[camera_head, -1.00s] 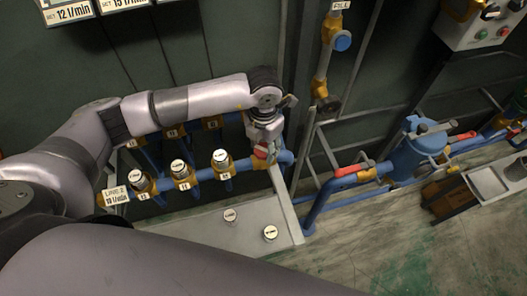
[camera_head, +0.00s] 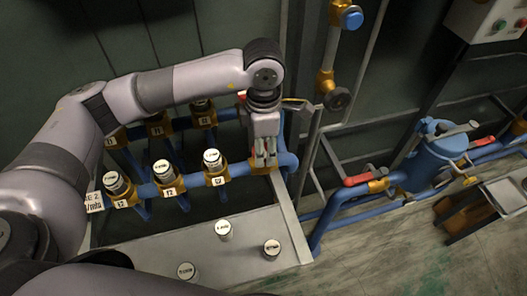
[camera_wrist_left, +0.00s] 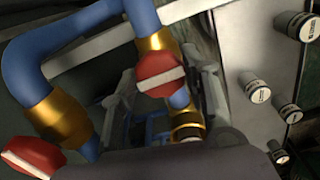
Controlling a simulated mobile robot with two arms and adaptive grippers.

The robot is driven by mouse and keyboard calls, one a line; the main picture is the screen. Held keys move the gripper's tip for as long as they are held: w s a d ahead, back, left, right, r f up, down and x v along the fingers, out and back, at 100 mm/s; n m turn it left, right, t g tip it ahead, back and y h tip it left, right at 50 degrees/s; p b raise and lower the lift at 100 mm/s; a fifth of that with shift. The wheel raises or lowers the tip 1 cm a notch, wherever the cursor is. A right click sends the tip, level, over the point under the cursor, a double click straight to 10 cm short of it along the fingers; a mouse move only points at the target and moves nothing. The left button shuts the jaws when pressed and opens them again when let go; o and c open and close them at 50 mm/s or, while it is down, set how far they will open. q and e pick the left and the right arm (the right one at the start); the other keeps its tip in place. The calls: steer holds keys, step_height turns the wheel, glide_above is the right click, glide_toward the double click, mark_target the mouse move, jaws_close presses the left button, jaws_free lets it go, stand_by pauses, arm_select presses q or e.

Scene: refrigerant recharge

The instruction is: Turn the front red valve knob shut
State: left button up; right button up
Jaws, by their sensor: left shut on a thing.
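The front red valve knob (camera_wrist_left: 160,74), with a pale bar across its face, sits on a brass fitting of a blue pipe in the left wrist view. My left gripper (camera_head: 264,158) points down at the right end of the front blue pipe in the head view. Its fingers are shut on this knob, and bits of red show around them. The fingers and wrist hide most of the knob in the head view. A second red knob (camera_wrist_left: 32,158) with a pale bar shows at the lower left of the left wrist view. My right gripper is not in view.
Several white-capped gauges, one of them here (camera_head: 212,160), stand along the blue pipes left of the gripper. A grey metal ledge (camera_head: 150,240) with capped cylinders lies in front. A red-handled pipe valve (camera_head: 355,181) and a blue tank (camera_head: 430,155) stand to the right.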

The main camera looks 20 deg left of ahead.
arm_select(q)
steer(key=shift+m+b, duration=0.3)
steer(key=shift+r, duration=0.1)
steer(key=o, duration=1.1)
steer(key=shift+o, duration=0.2)
step_height(320, 180, up, 12)
stand_by(0.4)
